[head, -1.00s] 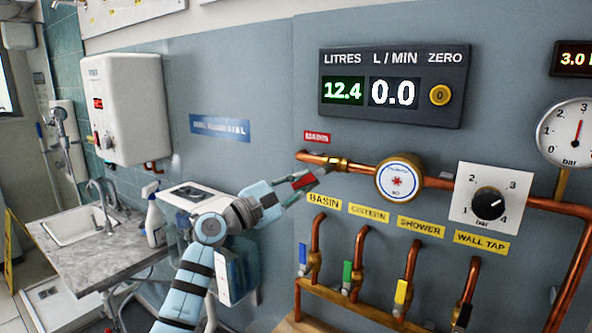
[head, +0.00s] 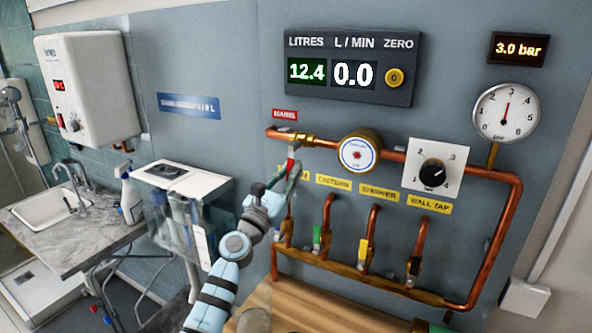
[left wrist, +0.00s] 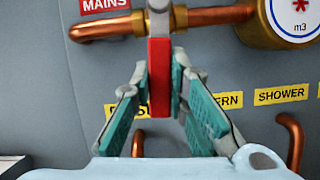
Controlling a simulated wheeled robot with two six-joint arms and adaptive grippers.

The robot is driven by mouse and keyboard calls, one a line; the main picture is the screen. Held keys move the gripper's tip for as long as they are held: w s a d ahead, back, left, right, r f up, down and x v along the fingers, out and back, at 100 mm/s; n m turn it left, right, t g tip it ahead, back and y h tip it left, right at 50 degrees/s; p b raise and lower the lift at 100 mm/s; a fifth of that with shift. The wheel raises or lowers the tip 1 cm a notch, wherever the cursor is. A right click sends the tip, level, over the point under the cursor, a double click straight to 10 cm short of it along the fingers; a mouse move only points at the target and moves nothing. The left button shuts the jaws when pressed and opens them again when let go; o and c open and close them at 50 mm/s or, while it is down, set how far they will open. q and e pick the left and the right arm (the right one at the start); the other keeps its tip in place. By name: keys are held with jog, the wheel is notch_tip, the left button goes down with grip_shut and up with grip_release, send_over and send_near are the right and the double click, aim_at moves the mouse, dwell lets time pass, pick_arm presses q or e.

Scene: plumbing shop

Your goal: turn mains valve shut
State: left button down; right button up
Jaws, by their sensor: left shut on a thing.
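The mains valve (head: 300,138) sits on the copper pipe just right of the red MAINS label (head: 285,115). Its red lever (head: 291,158) points down, across the pipe; it also shows in the left wrist view (left wrist: 159,85), hanging nearly straight down. My left gripper (head: 290,172) comes up from below and is shut on the red lever. In the left wrist view its teal-padded fingers (left wrist: 172,92) stand either side of the lever. The flow display (head: 355,74) reads 0.0 L/MIN and 12.4 litres. My right gripper is not in view.
A round water meter (head: 360,153), a dial plate (head: 434,171) and a pressure gauge (head: 506,113) follow along the pipe. Several branch taps, including a green (head: 317,238) and a yellow one (head: 363,250), stand below. A sink (head: 50,208) and heater (head: 88,88) are left.

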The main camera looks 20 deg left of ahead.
pick_arm(q)
jog(key=shift+d+f+n+y, duration=0.1)
jog(key=shift+d+n+y, duration=0.25)
jog(key=shift+n, duration=0.55)
jog(key=c, duration=1.5)
grip_release()
jog(key=shift+c, duration=0.2)
jog(key=v, duration=1.2)
jog(key=shift+d, duration=0.1)
